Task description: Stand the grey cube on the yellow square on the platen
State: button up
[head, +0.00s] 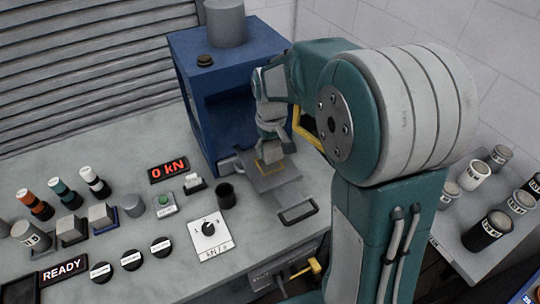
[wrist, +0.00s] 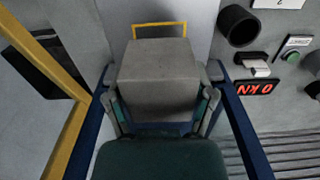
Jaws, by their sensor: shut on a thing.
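The grey cube (wrist: 160,75) is between the two fingers of my gripper (wrist: 161,103) in the wrist view. My gripper is shut on it. In the head view, the cube (head: 272,153) shows below my gripper (head: 269,137), over the grey platen (head: 265,184) in front of the blue press. The yellow square (wrist: 160,25) is an outline on the platen; the cube hides part of it in the wrist view. A bit of its yellow line (head: 289,166) shows beside the cube in the head view. I cannot tell whether the cube touches the platen.
The blue press frame (head: 190,75) stands close behind and beside my gripper. A black cup (head: 226,196), a dial box (head: 209,238) and a red "0 kN" display (head: 168,170) are on the bench to the left. Two other grey cubes (head: 72,229) sit on stands.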

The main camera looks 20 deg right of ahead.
aim_at(268, 157)
jog(key=shift+w+f, duration=0.5)
jog(key=shift+f, duration=0.1)
jog(key=f, duration=0.3)
jog(key=shift+w+a, duration=0.2)
jog(key=shift+a, duration=0.15)
jog(key=shift+f, duration=0.3)
jog(key=shift+d, duration=0.25)
jog(key=o, duration=1.2)
jog(key=shift+f, duration=0.1)
jog(key=shift+c, duration=0.2)
jog(key=shift+o, duration=0.5)
jog(key=shift+a, duration=0.1)
